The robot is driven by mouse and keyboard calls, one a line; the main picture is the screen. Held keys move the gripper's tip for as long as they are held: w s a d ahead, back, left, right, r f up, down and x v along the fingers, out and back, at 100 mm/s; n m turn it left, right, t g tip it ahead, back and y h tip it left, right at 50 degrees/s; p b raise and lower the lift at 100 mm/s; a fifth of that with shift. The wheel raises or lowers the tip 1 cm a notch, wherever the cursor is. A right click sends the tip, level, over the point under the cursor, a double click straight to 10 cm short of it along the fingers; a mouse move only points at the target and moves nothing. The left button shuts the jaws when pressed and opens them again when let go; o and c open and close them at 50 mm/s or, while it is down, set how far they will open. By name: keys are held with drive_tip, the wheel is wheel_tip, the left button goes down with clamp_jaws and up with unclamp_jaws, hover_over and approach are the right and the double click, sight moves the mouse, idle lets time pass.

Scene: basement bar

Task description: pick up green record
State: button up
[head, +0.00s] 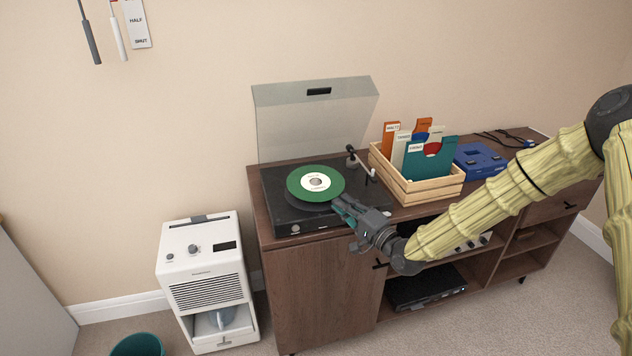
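The green record (298,192) with its cream label lies flat at the turntable, over the dark platter. A dark rim of the platter shows below its front edge. The black turntable (280,218) stands on the left end of the wooden cabinet, its clear lid raised. My gripper (340,204) is at the record's front right edge, reaching in from the right. Its fingertips look very close to that edge; I cannot tell whether they touch it. The gap between the fingers is too small to read.
A wooden crate (417,192) of record sleeves stands right of the turntable, behind my arm. A blue device (481,160) sits farther right. The tonearm (361,165) is right of the record. A white machine (205,278) stands on the floor left of the cabinet (318,295).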

drive_tip(key=shift+p+x, duration=0.3)
drive_tip(key=shift+x, duration=1.75)
clamp_jaws()
